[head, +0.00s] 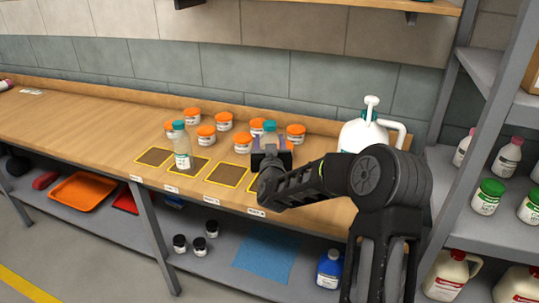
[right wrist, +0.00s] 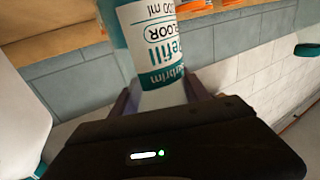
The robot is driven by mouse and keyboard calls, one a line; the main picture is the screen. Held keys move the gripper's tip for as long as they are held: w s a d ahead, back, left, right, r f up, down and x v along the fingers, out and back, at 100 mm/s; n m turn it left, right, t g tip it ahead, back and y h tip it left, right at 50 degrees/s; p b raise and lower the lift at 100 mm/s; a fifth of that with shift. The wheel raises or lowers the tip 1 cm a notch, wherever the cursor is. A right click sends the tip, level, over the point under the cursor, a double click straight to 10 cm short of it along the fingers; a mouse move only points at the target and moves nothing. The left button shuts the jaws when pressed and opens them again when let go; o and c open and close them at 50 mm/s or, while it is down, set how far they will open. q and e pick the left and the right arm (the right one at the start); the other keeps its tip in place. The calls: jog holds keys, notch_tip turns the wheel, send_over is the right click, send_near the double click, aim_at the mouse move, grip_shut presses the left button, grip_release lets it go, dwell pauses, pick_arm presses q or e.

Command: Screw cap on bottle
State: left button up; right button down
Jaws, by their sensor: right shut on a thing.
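My right gripper (head: 271,158) is shut on a bottle with a white and teal label. The held bottle (right wrist: 152,40) fills the top middle of the right wrist view, between the two fingers. In the head view a teal top (head: 270,127) shows just above the gripper; whether it is a cap on that bottle is unclear. A teal round piece (right wrist: 306,50) shows at the right edge of the right wrist view. My left gripper is not in view.
Several white jars with orange lids (head: 206,134) stand behind on the bench (head: 75,120). Yellow-edged squares (head: 228,175) lie along its front. A large white pump jug (head: 362,133) stands to the right. A grey shelf rack (head: 480,110) borders the right side. The bench's left half is mostly clear.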

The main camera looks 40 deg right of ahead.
jog(key=shift+f, duration=0.15)
notch_tip(320, 180, down, 4)
jog(key=shift+r, duration=0.2)
jog(key=shift+f, duration=0.15)
jog(key=shift+f, duration=0.15)
jog(key=c, duration=0.5)
grip_release()
